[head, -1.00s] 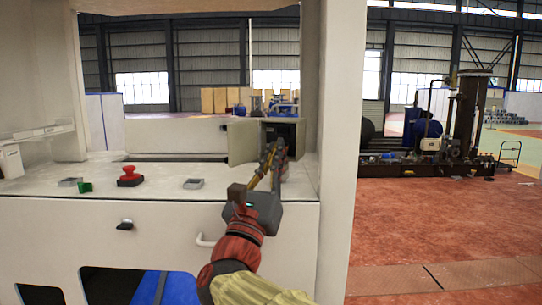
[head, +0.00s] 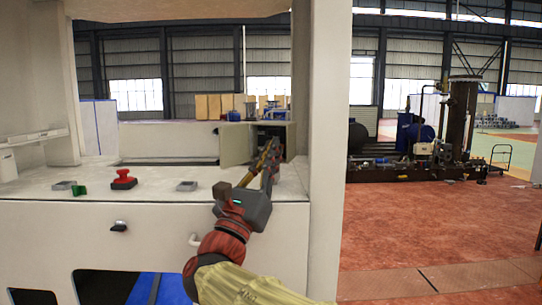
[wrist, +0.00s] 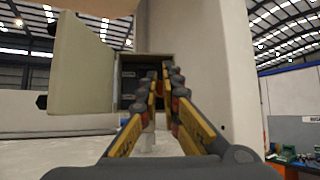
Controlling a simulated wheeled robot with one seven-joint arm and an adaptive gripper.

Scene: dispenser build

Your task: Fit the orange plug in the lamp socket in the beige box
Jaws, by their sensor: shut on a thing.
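The beige box (head: 237,145) stands at the right end of the worktop, its door swung open to the left. In the wrist view the open box door (wrist: 83,65) is at the left and the dark interior (wrist: 130,72) lies straight ahead. My gripper (head: 272,147) points at the opening; in the wrist view its fingertips (wrist: 163,85) are close together in front of it. A small orange-red bit, seemingly the orange plug (wrist: 159,90), shows between them, mostly hidden by the fingers. I cannot make out the lamp socket inside.
A beige post (head: 326,150) rises just right of the box and my arm. The worktop holds a red button (head: 123,179), a green piece (head: 79,190) and grey fittings (head: 187,185) at the left. Open red floor (head: 430,230) lies to the right.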

